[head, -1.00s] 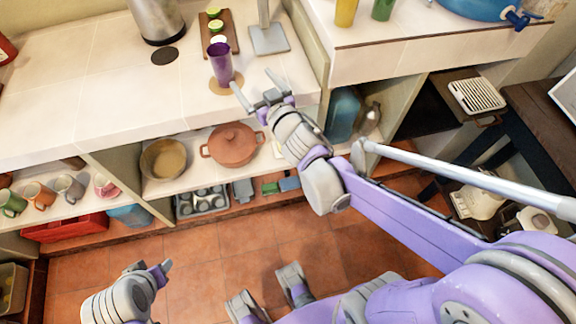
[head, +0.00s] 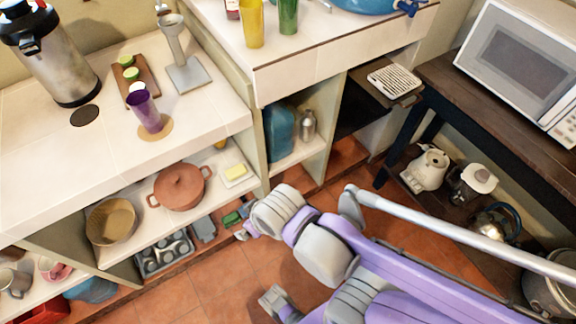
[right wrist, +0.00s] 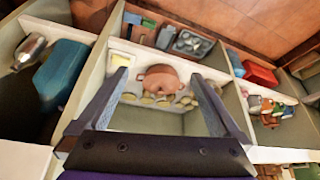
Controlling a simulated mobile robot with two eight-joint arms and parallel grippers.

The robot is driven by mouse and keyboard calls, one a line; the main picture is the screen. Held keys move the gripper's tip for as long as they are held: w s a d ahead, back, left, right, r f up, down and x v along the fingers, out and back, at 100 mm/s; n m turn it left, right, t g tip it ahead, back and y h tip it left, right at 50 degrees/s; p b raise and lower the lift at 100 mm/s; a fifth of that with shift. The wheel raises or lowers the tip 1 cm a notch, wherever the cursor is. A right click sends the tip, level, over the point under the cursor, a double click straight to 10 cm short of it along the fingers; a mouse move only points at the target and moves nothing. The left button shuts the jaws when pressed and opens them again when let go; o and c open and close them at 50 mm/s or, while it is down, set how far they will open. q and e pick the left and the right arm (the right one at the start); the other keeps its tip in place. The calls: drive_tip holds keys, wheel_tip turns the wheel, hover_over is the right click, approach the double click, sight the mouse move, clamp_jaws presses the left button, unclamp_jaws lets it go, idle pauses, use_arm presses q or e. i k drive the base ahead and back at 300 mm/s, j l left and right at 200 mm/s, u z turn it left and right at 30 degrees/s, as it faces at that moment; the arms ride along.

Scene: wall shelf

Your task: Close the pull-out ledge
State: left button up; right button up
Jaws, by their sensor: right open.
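The pull-out ledge (head: 371,98) is a dark board at the right end of the counter. In the head view it sticks out from under the white counter top, with a pale slatted rack (head: 395,80) lying on it. My right arm reaches in from the lower right. Its gripper (head: 243,232) is mostly hidden behind its own wrist, low in front of the shelves and well left of the ledge. In the right wrist view this gripper (right wrist: 163,78) is open, with nothing between its fingers. My left gripper is out of view.
A dark table (head: 455,90) with a microwave (head: 520,65) stands just right of the ledge. An orange pot (head: 180,187) and a bowl (head: 112,222) are on the left shelf. Tiled floor (head: 215,285) is open in front.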

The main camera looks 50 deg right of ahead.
sight(359, 73)
drive_tip(key=z, duration=2.55)
drive_tip(key=i+j+z, duration=0.2)
drive_tip(key=i, duration=0.3)
drive_tip(key=i+j+z, duration=0.2)
drive_tip(key=i, duration=0.3)
drive_tip(key=l, duration=0.1)
